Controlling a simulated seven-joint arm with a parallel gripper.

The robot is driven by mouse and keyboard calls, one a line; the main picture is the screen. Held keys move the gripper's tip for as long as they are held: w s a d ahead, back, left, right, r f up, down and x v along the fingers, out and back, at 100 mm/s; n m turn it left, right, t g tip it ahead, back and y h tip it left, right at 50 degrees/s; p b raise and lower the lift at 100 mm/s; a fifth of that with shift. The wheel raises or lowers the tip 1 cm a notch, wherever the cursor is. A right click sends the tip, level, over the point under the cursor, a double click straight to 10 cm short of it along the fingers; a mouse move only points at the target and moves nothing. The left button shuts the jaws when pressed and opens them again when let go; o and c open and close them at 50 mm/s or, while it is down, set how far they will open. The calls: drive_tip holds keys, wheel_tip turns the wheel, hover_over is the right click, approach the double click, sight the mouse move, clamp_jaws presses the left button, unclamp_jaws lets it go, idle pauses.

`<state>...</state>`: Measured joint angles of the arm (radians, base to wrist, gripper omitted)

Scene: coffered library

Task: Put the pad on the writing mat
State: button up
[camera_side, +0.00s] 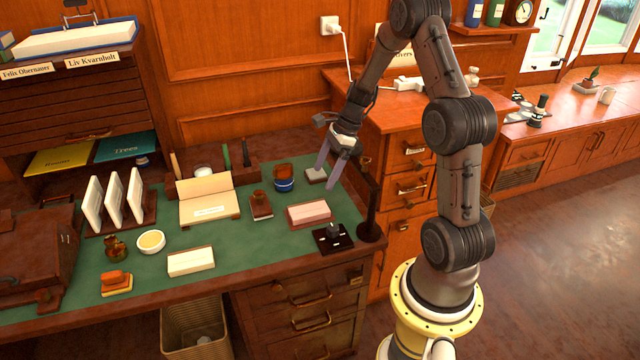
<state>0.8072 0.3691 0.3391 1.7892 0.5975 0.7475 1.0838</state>
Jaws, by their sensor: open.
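My gripper (326,184) is open and empty, pointing down over the desk's right part. A small grey block (316,175) lies beside its left finger; I cannot tell whether they touch. A pink-topped pad-like block (309,212) lies on the desk in front of the gripper. A cream pad-like block (191,262) lies near the front edge, left of the middle. I cannot tell for sure which of these is the pad. The green writing surface (232,262) covers most of the desk top, and the blocks lie on it.
A dark stand (370,205) rises right of the gripper. A black tray with a small knob (332,238) sits near the front right. A blue-banded brown cup (284,178), an open book on a stand (208,207) and upright white panels (114,202) stand farther left. The front middle is clear.

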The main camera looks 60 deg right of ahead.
drive_tip(key=s+a+r+n+h, duration=0.2)
drive_tip(key=s+a+r+n, duration=0.2)
drive_tip(key=a+r+n, duration=1.05)
drive_tip(key=s+a+r+n+t, duration=0.1)
drive_tip(key=s+a+r+n, duration=0.1)
drive_tip(key=s+a+n, duration=0.2)
drive_tip(key=s+a+r+n+t+h, duration=0.1)
drive_tip(key=s+a+r+n, duration=0.2)
drive_tip(key=s+n, duration=0.5)
drive_tip(key=shift+s+a, duration=0.8)
drive_tip(key=shift+a, duration=0.1)
